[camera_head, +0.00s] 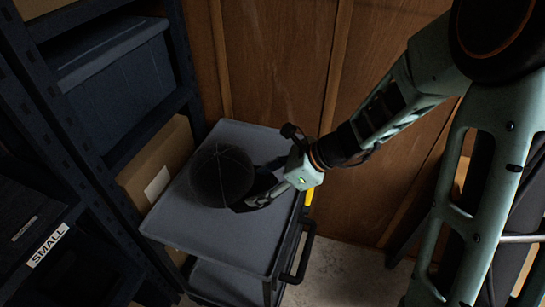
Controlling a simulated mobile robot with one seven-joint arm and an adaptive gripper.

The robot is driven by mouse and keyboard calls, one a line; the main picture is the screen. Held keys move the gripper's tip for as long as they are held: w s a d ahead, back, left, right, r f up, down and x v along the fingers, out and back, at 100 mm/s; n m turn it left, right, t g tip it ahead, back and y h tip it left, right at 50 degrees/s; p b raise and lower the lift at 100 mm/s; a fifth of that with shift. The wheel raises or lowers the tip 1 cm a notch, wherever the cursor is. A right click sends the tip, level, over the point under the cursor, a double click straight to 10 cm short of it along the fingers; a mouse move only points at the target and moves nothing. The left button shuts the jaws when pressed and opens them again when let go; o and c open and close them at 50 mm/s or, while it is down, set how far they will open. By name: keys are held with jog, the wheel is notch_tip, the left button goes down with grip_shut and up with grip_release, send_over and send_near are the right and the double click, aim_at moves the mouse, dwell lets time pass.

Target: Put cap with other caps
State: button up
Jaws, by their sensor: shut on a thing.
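A dark cap (222,174) with a rounded crown is on or just above the top tray of a grey cart (205,234). Its brim points right, toward my gripper (258,196). My gripper reaches in from the right and is shut on the cap at its brim side. The fingertips are dark and partly merge with the brim. I cannot tell whether the cap touches the tray. No other caps are clearly visible.
A dark shelf rack with a blue-grey bin (118,91) stands at left. A bin with a "SMALL" label (48,245) is at lower left. A cardboard box (158,172) sits beside the cart. A wooden wall (285,70) stands behind; floor shows at lower right.

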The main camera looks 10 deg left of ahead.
jog(key=w+d+r+m+t+h, duration=0.25)
jog(key=w+d+r+m, duration=0.2)
jog(key=d, duration=0.45)
jog(key=w+d+r+m+t+h, duration=0.25)
jog(key=d+m, duration=0.25)
jog(key=d, duration=0.3)
jog(key=w+d+r+m+t+h, duration=0.25)
jog(key=w+d+r+m, duration=0.25)
jog(key=d, duration=0.4)
notch_tip(320, 180, up, 12)
jog(key=m+h+p, duration=0.4)
jog(key=m+p, duration=0.2)
jog(key=p, duration=0.7)
jog(key=shift+a+t, duration=0.2)
jog(key=shift+t, duration=0.15)
jog(key=shift+s+r, duration=0.1)
jog(key=shift+r, duration=0.05)
